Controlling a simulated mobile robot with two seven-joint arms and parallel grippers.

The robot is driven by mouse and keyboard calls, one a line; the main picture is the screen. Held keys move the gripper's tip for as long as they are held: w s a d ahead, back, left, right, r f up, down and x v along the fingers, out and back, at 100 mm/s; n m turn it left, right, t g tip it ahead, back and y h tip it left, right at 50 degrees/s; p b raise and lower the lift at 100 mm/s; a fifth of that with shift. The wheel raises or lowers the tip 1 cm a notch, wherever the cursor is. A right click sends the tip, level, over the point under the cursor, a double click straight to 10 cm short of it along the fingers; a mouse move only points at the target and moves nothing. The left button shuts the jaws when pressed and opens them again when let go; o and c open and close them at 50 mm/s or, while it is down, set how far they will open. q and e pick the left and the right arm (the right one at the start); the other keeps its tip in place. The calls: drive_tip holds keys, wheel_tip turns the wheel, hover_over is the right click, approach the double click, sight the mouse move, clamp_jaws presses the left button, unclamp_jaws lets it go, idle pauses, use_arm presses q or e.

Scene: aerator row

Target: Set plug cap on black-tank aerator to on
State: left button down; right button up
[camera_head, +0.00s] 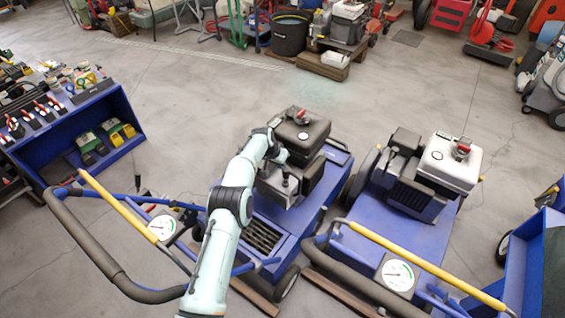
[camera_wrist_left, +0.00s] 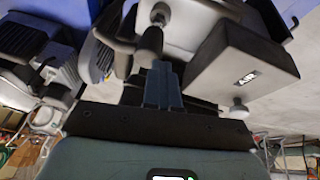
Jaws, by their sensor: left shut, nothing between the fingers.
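The black-tank aerator stands at the middle of the head view, with its black tank (camera_head: 303,132) and a red-topped cap (camera_head: 299,116) on it. A dark knob-like part (camera_head: 286,179) stands on its engine below the tank; I cannot tell surely whether it is the plug cap. My left gripper (camera_head: 283,158) is at the engine beside the tank, mostly hidden by its own wrist. In the wrist view my left gripper (camera_wrist_left: 162,68) is shut and empty. My right gripper is out of view.
A similar aerator with a white tank (camera_head: 449,163) stands close on the right. Yellow levers (camera_head: 120,207) and dark handlebars (camera_head: 90,243) rise in front. A blue tool bench (camera_head: 103,122) is at the left.

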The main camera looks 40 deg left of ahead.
use_arm(q)
drive_tip(key=shift+s+d+f, duration=0.1)
drive_tip(key=shift+d+f, duration=0.6)
drive_tip(key=shift+f, duration=0.05)
drive_tip(key=shift+d, duration=0.1)
drive_tip(key=shift+s+r, duration=0.15)
drive_tip(key=shift+r, duration=0.6)
drive_tip(key=a+p+v, duration=0.1)
drive_tip(key=v, duration=1.2)
drive_tip(key=shift+a+r+p, duration=0.15)
drive_tip(key=shift+a+p, duration=0.15)
drive_tip(key=shift+p, duration=0.05)
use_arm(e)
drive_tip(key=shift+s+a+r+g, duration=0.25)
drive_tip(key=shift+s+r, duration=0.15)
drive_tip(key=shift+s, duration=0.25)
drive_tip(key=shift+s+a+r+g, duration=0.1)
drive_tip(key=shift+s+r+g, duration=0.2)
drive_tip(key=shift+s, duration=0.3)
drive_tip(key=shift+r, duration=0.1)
